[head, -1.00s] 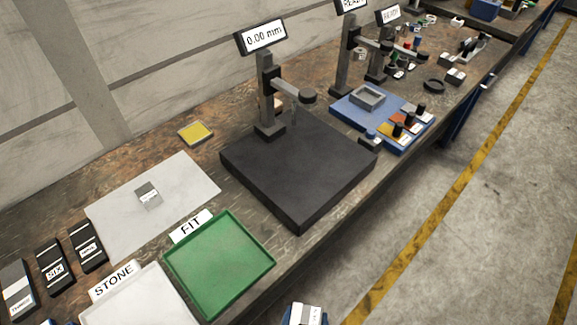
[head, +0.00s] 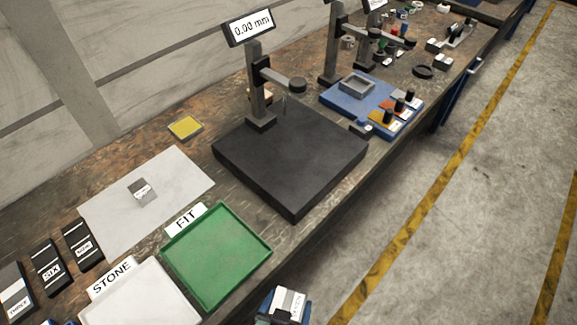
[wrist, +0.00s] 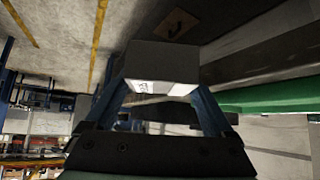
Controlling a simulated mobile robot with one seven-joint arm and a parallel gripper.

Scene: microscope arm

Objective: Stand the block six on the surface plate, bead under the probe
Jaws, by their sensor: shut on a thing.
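My gripper (wrist: 150,115) is shut on a grey block (wrist: 158,62) with a white label. In the head view the held block (head: 288,303) shows at the bottom edge, in front of the bench; its label is too small to read surely. I cannot make out a bead on it. The black surface plate (head: 290,160) lies on the bench, its top bare in front of the stand. The thin probe (head: 285,104) hangs from the stand's arm over the plate's back part. The display (head: 250,26) reads 0.00 mm. The block is well apart from the plate.
A green FIT tray (head: 215,255) and white STONE tray (head: 150,298) lie near the front edge. Another grey block (head: 142,192) lies on a white sheet (head: 180,175). Dark labelled cases, one marked SIX (head: 50,270), stand at left. A blue tray (head: 345,105) is behind right.

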